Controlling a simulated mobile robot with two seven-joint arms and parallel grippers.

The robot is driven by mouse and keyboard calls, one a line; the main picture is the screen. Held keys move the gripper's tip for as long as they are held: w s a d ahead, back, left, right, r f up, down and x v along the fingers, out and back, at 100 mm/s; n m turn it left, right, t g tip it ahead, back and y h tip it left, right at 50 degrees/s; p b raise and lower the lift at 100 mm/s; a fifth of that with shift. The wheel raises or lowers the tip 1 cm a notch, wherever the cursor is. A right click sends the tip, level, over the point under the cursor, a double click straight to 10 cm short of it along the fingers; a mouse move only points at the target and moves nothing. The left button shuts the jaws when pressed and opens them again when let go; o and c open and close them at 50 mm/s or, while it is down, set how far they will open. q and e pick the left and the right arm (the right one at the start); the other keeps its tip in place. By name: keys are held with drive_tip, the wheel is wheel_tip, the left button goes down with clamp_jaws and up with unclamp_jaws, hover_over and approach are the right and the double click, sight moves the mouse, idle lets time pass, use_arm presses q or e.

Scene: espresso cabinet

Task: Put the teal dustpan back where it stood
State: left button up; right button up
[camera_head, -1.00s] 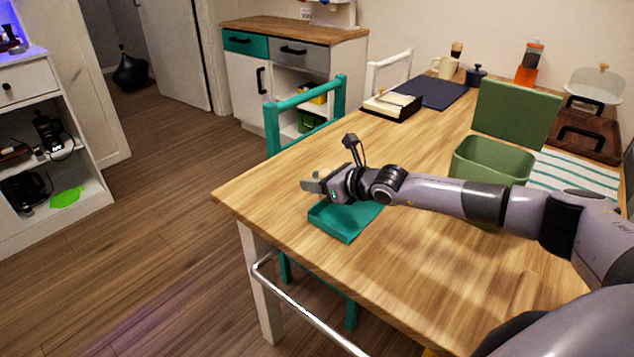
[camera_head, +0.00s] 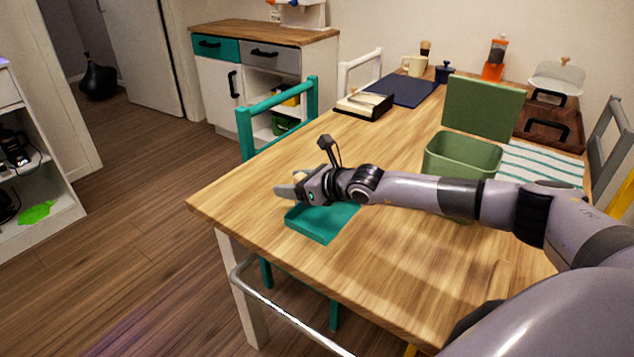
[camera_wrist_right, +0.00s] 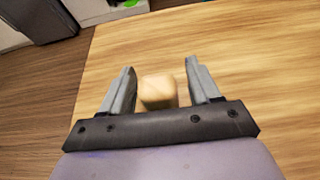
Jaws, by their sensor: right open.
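The teal dustpan (camera_head: 322,222) lies on the wooden table near its front left corner. My right gripper (camera_head: 284,186) is over the dustpan's far left edge in the head view, and my wrist hides part of the pan. In the right wrist view the right gripper (camera_wrist_right: 158,80) is open. A beige, wood-coloured block end (camera_wrist_right: 158,92) shows between its fingers, with a gap on each side. I cannot tell whether it is the dustpan's handle. The teal pan itself does not show in the wrist view. My left gripper is not in view.
A green bin (camera_head: 462,158) with a raised lid stands behind my right forearm. A black-and-cream box (camera_head: 363,106) and a dark blue mat (camera_head: 402,91) lie farther back. A teal chair (camera_head: 277,104) stands at the table's left side. The table around the dustpan is clear.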

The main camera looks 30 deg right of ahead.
drive_tip(key=v, duration=1)
drive_tip(key=shift+d+f, duration=0.1)
drive_tip(key=shift+d, duration=0.05)
drive_tip(key=shift+s+d+r, duration=0.15)
drive_tip(key=shift+s+r, duration=0.2)
drive_tip(key=shift+s, duration=0.2)
